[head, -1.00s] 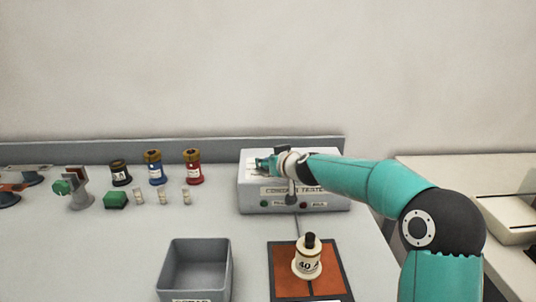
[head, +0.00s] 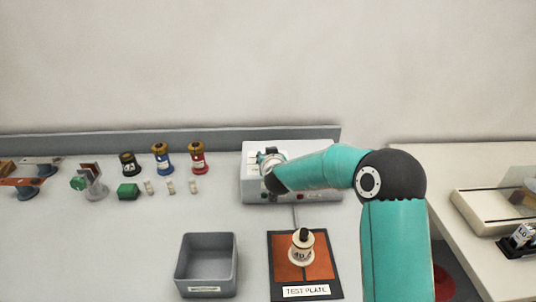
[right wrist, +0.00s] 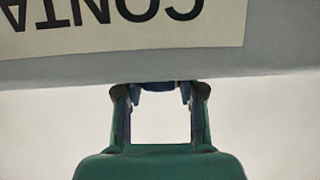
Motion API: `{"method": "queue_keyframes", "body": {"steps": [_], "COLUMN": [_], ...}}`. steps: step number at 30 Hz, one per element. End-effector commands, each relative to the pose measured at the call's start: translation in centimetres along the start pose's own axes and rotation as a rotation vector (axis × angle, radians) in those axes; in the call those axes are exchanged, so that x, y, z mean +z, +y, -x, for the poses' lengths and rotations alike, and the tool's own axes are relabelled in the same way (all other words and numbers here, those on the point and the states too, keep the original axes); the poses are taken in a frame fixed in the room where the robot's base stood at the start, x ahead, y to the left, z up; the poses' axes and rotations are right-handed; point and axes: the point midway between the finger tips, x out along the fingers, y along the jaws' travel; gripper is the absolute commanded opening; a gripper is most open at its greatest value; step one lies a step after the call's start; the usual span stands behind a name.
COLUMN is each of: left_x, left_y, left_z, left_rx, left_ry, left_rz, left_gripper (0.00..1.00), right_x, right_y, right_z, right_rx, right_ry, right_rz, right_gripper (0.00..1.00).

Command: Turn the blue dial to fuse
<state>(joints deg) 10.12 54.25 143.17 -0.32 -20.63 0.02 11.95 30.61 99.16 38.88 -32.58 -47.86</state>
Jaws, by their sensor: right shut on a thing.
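The grey tester box (head: 318,155) stands at the back of the bench, with a label and small coloured spots on its front. My right gripper (head: 268,158) is at the left part of its top and shut on the blue dial, which is mostly hidden by the gripper and arm. In the right wrist view, my gripper's fingers (right wrist: 160,88) reach past the edge of the box (right wrist: 270,40), whose upside-down label shows part of a word. The dial's pointer and setting cannot be read. My left gripper is not in view.
An open grey bin (head: 207,290) and a test plate (head: 287,281) with a white bushing (head: 301,254) stand in front. Black, blue (head: 163,163) and red bushings, a green block (head: 127,190) and small fuses are left of the box. A second table (head: 425,170) is at right.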

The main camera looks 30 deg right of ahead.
Motion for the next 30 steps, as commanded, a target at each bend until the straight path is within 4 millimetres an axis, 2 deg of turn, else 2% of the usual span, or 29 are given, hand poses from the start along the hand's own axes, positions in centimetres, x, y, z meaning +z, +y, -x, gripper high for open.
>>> {"method": "queue_keyframes", "body": {"steps": [6,7,11,23,26,30], "left_x": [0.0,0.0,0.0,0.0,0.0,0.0], "left_y": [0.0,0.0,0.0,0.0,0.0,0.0], "left_z": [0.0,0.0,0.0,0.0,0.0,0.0], "left_rx": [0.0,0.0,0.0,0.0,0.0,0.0], "left_ry": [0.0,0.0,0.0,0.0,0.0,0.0], "left_rz": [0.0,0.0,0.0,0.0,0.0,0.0], "left_gripper": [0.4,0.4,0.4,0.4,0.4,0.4], "right_x": [0.1,0.1,0.1,0.0,0.0,-0.1], "right_y": [-0.2,-0.2,-0.1,-0.1,-0.1,-0.1], "right_z": [0.0,0.0,0.0,0.5,1.4,3.8], "right_rx": [-0.005,-0.005,-0.004,-0.003,-0.003,-0.004], "right_ry": [-0.001,-0.002,-0.002,-0.001,-0.001,0.001], "right_rz": [0.004,0.004,0.003,0.002,0.002,0.002], "right_gripper": [0.04,0.44,0.65,0.65,0.65,0.65]}}
